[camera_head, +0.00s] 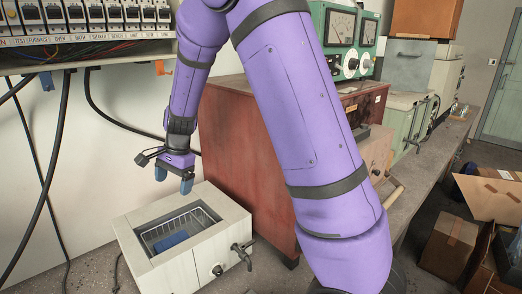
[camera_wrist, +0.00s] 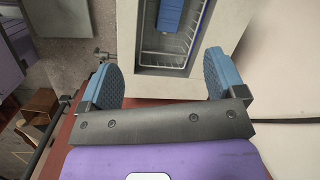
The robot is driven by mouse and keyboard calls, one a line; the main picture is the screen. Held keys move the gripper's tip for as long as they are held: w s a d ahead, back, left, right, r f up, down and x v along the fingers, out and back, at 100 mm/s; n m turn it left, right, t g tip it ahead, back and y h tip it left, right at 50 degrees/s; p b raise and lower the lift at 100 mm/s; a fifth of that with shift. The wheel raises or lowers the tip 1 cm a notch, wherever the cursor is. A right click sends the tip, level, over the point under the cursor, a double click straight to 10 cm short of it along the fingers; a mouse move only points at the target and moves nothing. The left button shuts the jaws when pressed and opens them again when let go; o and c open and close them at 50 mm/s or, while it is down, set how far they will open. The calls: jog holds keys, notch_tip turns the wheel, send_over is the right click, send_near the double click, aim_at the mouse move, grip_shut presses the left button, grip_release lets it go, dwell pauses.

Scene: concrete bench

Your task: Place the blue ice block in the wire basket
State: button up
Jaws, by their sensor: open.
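The blue ice block (camera_head: 171,240) lies inside the wire basket (camera_head: 160,235), which sits in the opening of a pale box-shaped bath (camera_head: 160,267) with taps on its front. In the wrist view the blue ice block (camera_wrist: 170,15) is partly cut off by the top edge, with the white wire basket (camera_wrist: 165,58) around it. My gripper (camera_head: 174,183) is above the bath's back rim, apart from the block. Its two blue fingers (camera_wrist: 160,80) are spread wide with nothing between them.
A red-brown cabinet (camera_head: 235,140) stands right behind the bath. An electrical panel with hanging black cables (camera_head: 65,130) is on the wall at left. Cardboard boxes (camera_head: 447,245) lie on the floor at right.

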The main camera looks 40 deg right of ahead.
jog(key=s+d+r+n+t, duration=0.1)
jog(key=s+r+n, duration=0.3)
jog(key=s+r, duration=0.5)
jog(key=s+d+r+n+t+h, duration=0.1)
jog(key=s+r+n, duration=0.4)
jog(key=s, duration=0.6)
jog(key=s+d+r+n+t+h, duration=0.1)
jog(key=s+r+n, duration=0.3)
jog(key=s, duration=0.8)
jog(key=shift+d+r+n+t+h, duration=0.35)
jog(key=shift+d+r+t, duration=0.25)
jog(key=shift+d, duration=0.2)
